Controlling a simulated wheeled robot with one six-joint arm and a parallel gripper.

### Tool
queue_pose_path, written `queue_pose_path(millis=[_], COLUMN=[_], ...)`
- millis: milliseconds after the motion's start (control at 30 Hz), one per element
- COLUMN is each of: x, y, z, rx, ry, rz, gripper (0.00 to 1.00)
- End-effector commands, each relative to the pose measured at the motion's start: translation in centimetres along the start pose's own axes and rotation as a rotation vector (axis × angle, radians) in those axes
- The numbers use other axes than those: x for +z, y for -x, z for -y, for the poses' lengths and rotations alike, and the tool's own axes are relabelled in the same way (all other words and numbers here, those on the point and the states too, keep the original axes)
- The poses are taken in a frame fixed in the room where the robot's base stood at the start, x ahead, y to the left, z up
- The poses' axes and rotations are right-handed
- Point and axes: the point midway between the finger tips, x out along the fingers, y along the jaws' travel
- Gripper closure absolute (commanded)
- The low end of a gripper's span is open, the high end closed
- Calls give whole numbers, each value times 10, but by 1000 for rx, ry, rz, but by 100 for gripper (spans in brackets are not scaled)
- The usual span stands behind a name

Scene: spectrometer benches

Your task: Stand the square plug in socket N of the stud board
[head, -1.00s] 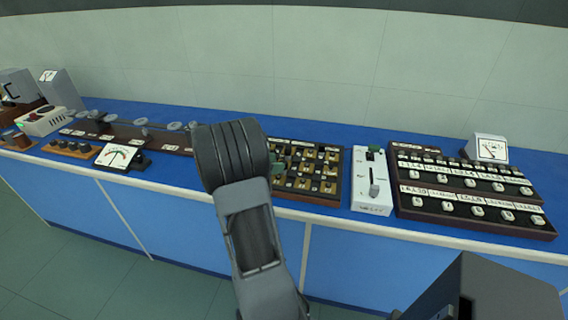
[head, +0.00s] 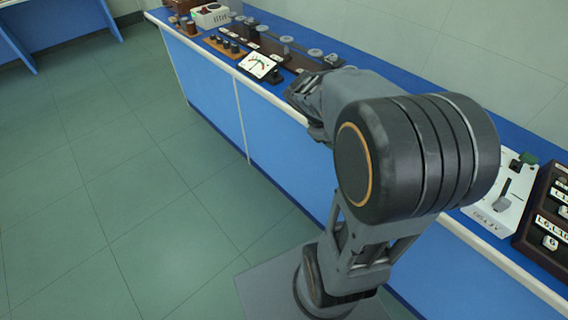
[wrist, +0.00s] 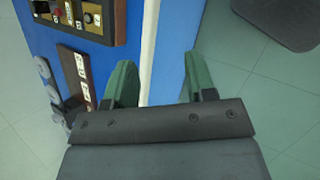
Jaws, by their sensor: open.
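My gripper (wrist: 161,82) is open in the wrist view. Its two green fingers are wide apart with nothing between them, over the bench's front edge. A wooden-edged board, which looks like the stud board (wrist: 108,20), is partly in view at the upper left of the wrist view, left of the fingers. It carries brass squares, small letter labels, a red piece and dark pieces. I cannot tell which piece is the square plug or which socket is N. In the head view my arm covers the stud board.
The blue bench runs along the wall. A meter (head: 258,66) and a brown rail with discs (head: 272,43) stand toward its far end. A white switch box (head: 505,203) and a dark knob board (head: 547,235) are at the right. The green floor (head: 110,170) is clear.

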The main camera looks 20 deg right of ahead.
Motion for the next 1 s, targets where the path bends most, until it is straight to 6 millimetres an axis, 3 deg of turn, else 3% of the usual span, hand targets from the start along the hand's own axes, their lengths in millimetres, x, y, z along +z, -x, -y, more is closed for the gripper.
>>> queue_pose_path(millis=[100, 200, 400, 567, 867, 1000], x=[-20, -31, -41, -43, -42, -33], y=[39, 63, 94, 100, 103, 119], z=[57, 95, 141, 151, 150, 142], rx=[-103, -217, -401, -454, -456, -451], ry=[-225, -381, -567, -613, -615, -615], rz=[-245, -399, -564, -598, -599, -608], gripper=[50, 50, 50, 50, 50, 50])
